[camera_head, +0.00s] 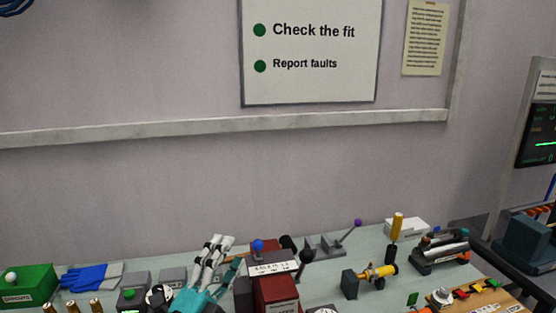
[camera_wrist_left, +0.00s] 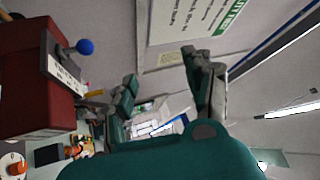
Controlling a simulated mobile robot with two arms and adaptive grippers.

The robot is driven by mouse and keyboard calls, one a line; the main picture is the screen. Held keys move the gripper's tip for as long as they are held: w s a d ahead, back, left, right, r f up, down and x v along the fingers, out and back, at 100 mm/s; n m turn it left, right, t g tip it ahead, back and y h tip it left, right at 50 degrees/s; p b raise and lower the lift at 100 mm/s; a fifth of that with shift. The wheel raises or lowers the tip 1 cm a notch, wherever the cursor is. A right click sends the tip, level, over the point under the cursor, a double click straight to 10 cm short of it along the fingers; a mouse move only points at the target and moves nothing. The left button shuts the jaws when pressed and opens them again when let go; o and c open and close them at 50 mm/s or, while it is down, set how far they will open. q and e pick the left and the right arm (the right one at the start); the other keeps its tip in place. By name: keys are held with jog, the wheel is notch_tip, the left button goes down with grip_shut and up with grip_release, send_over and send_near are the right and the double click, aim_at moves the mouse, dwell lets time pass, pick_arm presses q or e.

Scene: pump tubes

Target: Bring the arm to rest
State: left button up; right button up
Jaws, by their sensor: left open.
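My left gripper (camera_head: 218,241) shows at the lower middle of the head view, its fingers pointing up above the bench (camera_head: 325,292). Its fingers are apart. In the left wrist view the left gripper (camera_wrist_left: 160,68) has nothing between its fingers. It is close to the dark red box (camera_head: 277,290), at that box's left in the head view. The box, with a blue ball knob, also shows at the left of the left wrist view (camera_wrist_left: 30,100). My right gripper is in neither view.
Blue gloves (camera_head: 90,276) and a green box (camera_head: 28,285) lie to the left. A yellow-bodied device (camera_head: 377,273), a grey bracket with a purple-knobbed lever (camera_head: 326,245) and a rack of tubes (camera_head: 440,250) stand to the right.

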pick_arm(q)
jog(key=s+a+f+n+g+y, duration=0.35)
jog(key=f+n, duration=0.25)
jog(key=f, duration=0.3)
jog(key=s+a+f+n+g+y, duration=0.25)
jog(key=a+f+n+y, duration=0.3)
jog(key=f, duration=0.35)
jog(key=s+a+f+n+g, duration=0.1)
jog(key=s+f+n+g, duration=0.2)
jog(key=s+f+g, duration=0.55)
jog(key=s+a+f+n+g, duration=0.15)
jog(key=s+f+n, duration=0.3)
jog(key=s, duration=0.85)
notch_tip(320, 180, down, 34)
jog(key=s+g+b, duration=0.2)
jog(key=s+b, duration=0.1)
jog(key=b, duration=0.3)
jog(key=s+a+f+b, duration=0.1)
jog(key=s+f+b, duration=0.1)
jog(key=s+f, duration=0.5)
jog(key=s+a+f+m+g+b, duration=0.1)
jog(key=s+f+b, duration=0.1)
jog(key=s+f, duration=0.6)
notch_tip(320, 180, down, 4)
jog(key=shift+s+a+r, duration=0.1)
jog(key=shift+s+a, duration=0.1)
jog(key=shift+a, duration=0.05)
